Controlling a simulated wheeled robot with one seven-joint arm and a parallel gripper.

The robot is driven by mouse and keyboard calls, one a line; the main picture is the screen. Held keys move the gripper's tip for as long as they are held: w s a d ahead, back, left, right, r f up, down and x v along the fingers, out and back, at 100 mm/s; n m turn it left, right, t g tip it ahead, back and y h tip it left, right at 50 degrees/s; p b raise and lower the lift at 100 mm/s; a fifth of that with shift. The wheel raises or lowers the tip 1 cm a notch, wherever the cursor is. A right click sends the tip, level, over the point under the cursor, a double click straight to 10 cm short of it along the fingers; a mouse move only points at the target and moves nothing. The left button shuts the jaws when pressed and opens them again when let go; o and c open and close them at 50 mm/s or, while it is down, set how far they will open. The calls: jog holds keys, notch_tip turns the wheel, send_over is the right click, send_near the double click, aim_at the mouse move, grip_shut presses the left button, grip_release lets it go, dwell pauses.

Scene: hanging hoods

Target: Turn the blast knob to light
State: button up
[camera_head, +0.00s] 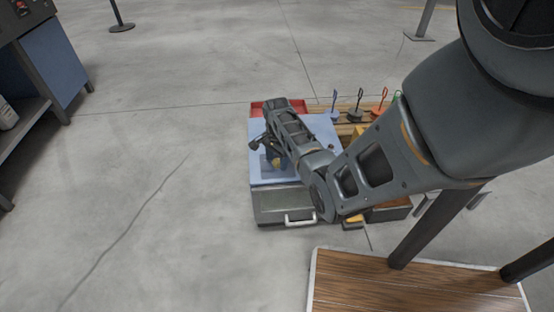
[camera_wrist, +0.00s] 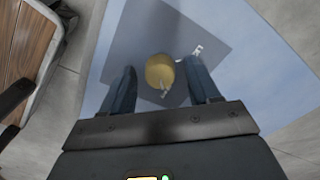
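A yellow round knob (camera_wrist: 160,70) sits on a darker square patch (camera_wrist: 135,45) of a pale blue panel (camera_wrist: 235,40) in the wrist view. A small white mark (camera_wrist: 164,93) shows at the knob's near edge. Another white mark (camera_wrist: 197,50) lies on the patch to the knob's upper right. My gripper (camera_wrist: 161,82) is open, with one finger on each side of the knob and a visible gap to both. In the head view my gripper (camera_head: 266,150) is over the blue panel (camera_head: 268,177), and the knob (camera_head: 277,162) is mostly hidden by it.
A dark front section with a pale handle (camera_head: 300,219) borders the panel. A red tray (camera_head: 262,107) lies behind. Several coloured looped pieces (camera_head: 358,105) stand at the right back. A wooden-topped table (camera_head: 400,285) is at front right. The floor at left is open.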

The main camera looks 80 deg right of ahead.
jog(key=c, duration=1)
jog(key=shift+r+n+p, duration=0.1)
jog(key=shift+n+p, duration=0.2)
jog(key=n+p, duration=0.2)
jog(key=n, duration=0.1)
jog(key=shift+n, duration=0.3)
jog(key=n+p, duration=0.2)
jog(key=n, duration=0.3)
jog(key=n+p, duration=0.1)
jog(key=n, duration=0.4)
jog(key=shift+n+p, duration=0.3)
jog(key=shift+n, duration=0.1)
jog(key=n, duration=0.4)
jog(key=shift+n, duration=0.4)
